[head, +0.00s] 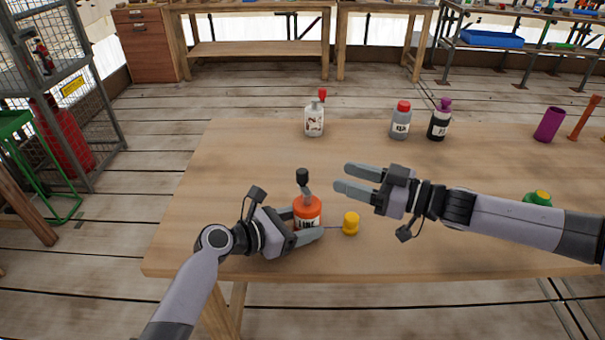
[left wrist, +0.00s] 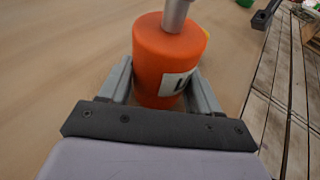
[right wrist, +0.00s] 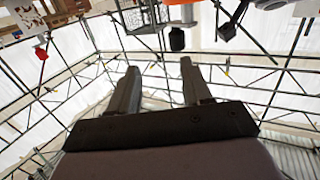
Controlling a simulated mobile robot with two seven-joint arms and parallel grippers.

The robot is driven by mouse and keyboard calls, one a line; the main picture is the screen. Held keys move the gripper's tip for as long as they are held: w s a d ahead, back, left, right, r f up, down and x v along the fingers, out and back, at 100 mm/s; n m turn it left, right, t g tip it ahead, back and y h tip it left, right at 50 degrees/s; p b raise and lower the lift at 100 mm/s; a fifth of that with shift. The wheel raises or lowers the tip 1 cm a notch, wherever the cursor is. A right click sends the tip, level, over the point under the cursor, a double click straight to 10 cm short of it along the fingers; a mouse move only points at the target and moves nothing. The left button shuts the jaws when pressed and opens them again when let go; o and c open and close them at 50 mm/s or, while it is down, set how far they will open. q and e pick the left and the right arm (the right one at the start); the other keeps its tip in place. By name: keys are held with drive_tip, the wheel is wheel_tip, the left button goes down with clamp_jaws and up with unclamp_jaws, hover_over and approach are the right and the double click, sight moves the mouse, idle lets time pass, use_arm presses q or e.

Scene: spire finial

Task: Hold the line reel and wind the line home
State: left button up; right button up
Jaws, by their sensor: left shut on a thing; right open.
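The line reel (head: 308,214) is an orange cylinder with a white label, standing on the table near its front edge. A grey crank on its top carries a black knob (head: 302,175). My left gripper (head: 305,225) is shut on the reel's body, one finger on each side. In the left wrist view, the orange reel (left wrist: 163,62) sits between the fingers, with the grey crank post rising from its top. My right gripper (head: 350,178) is open and empty, to the right of the knob. In the right wrist view, the knob (right wrist: 177,40) shows beyond the fingertips, apart from them.
A small yellow cylinder (head: 351,224) stands just right of the reel. Several bottles, including a white one (head: 314,121) and a grey one (head: 400,123), stand toward the back. A purple cup (head: 549,125) and a green-and-yellow object (head: 538,198) are at the right. The table's left is clear.

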sight(302, 175)
drive_tip(key=shift+n+g+y, duration=0.3)
drive_tip(key=shift+g+y, duration=0.2)
drive_tip(key=shift+g, duration=0.2)
drive_tip(key=x, duration=0.3)
drive_tip(key=s+x, duration=0.1)
drive_tip(key=x, duration=0.5)
drive_tip(key=shift+s+a+f, duration=0.2)
drive_tip(key=shift+a+f, duration=0.1)
drive_tip(key=shift+a, duration=0.35)
clamp_jaws()
